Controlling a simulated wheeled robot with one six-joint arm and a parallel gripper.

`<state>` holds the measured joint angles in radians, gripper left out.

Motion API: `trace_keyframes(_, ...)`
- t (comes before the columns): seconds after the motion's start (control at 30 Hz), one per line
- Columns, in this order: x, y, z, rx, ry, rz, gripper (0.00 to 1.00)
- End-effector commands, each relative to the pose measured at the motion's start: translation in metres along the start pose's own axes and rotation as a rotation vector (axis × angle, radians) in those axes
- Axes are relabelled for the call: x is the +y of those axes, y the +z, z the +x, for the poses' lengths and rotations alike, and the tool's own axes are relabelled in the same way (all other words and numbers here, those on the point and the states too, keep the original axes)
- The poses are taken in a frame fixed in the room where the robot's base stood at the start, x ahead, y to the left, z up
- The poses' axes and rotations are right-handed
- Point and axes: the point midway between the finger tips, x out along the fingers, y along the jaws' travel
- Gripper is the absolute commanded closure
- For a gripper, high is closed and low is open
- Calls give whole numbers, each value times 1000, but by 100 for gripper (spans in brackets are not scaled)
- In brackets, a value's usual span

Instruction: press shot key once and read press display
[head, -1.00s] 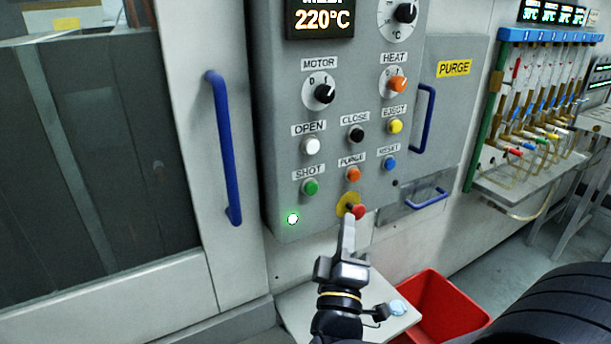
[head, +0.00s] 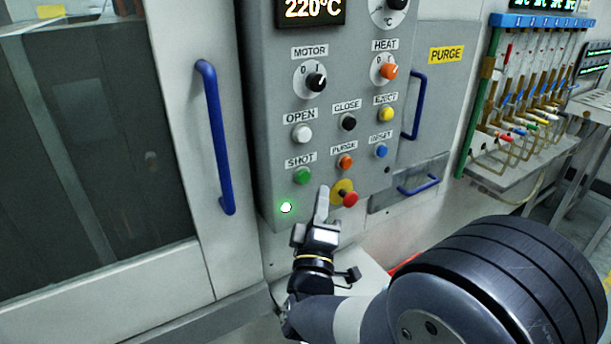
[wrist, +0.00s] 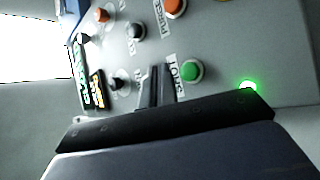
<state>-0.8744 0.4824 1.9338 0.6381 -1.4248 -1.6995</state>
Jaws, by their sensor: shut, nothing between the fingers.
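The shot key is a green round button (head: 302,175) under the SHOT label on the grey press panel (head: 263,120). It also shows in the wrist view (wrist: 191,71), right of the fingertips. My gripper (head: 322,190) is shut and empty. In the head view its fingertips point up, just below and right of the shot key; I cannot tell how far they are from the panel. The press display (head: 312,10) reads 220°C in orange; its upper line is cut off by the frame. In the wrist view, a lit orange display (wrist: 97,90) is unreadable.
A red knob on a yellow disc (head: 347,197) sits close right of my fingertips. The orange PURGE button (head: 345,161) is above them. A lit green lamp (head: 286,207) is at left. Blue handles (head: 215,140) (head: 418,186) stick out from the door and panel.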

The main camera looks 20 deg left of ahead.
Motion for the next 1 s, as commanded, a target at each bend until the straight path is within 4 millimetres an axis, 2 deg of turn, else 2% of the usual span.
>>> trace_keyframes(0.1,-8,-7,10,-1,1,0,100)
trace_keyframes(0.33,-16,-15,22,-1,1,0,100)
trace_keyframes(1.0,-17,-17,23,-1,0,0,100)
